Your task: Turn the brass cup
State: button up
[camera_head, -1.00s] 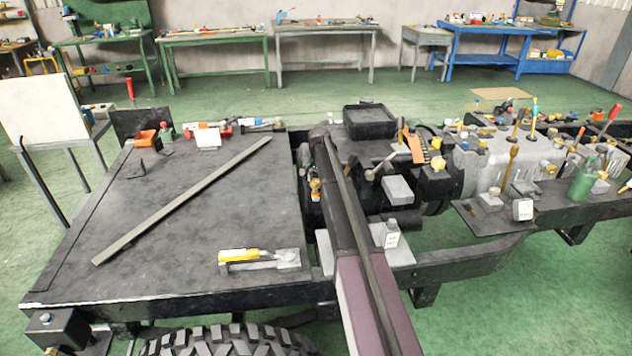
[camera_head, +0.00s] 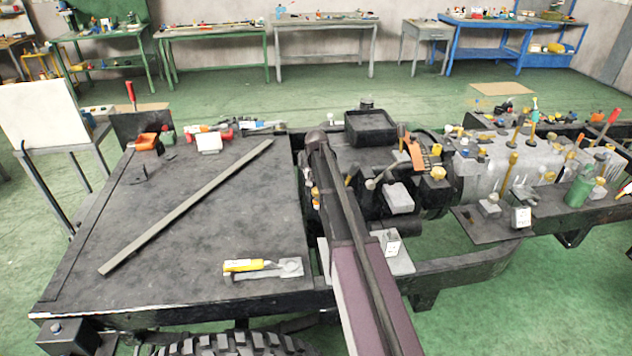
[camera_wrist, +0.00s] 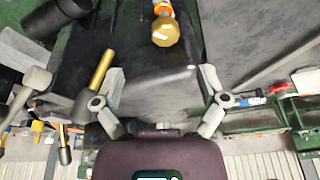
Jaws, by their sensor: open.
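A brass-coloured round cup (camera_wrist: 165,31) with flat facets shows at the top of the wrist view. An orange and white part adjoins its far side. It stands against a dark block face (camera_wrist: 150,75). My gripper (camera_wrist: 162,78) is open, its two fingers spread wide with nothing between the tips. The cup lies ahead of the fingertips, roughly in line with the gap and apart from both. In the head view my arm hides the gripper. A small orange and white piece (camera_head: 316,198) shows there just left of my arm; I cannot tell whether it belongs to the cup.
In the wrist view, a hammer-like tool with a brass handle (camera_wrist: 102,70) lies close to the left finger, and a grey mallet (camera_wrist: 36,80) is farther left. In the head view, a dark plate (camera_head: 210,215) carries a long bar (camera_head: 190,205). A black tray (camera_head: 370,128) stands behind my arm.

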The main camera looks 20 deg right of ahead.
aim_at(317, 194)
jog(key=r, duration=0.1)
jog(key=r+n+t+p, duration=0.1)
jog(key=shift+s+a+r+n, duration=0.1)
jog(key=shift+a+r+n, duration=0.2)
jog(key=shift+a+r, duration=0.1)
jog(key=shift+d+f, duration=0.1)
jog(key=shift+f, duration=0.1)
jog(key=b+x, duration=1.2)
jog(key=x, duration=0.1)
jog(key=shift+d+f+b, duration=0.15)
jog(key=shift+d+b, duration=0.1)
jog(key=shift+b, duration=0.05)
dwell(0.4)
jog(key=c, duration=1.1)
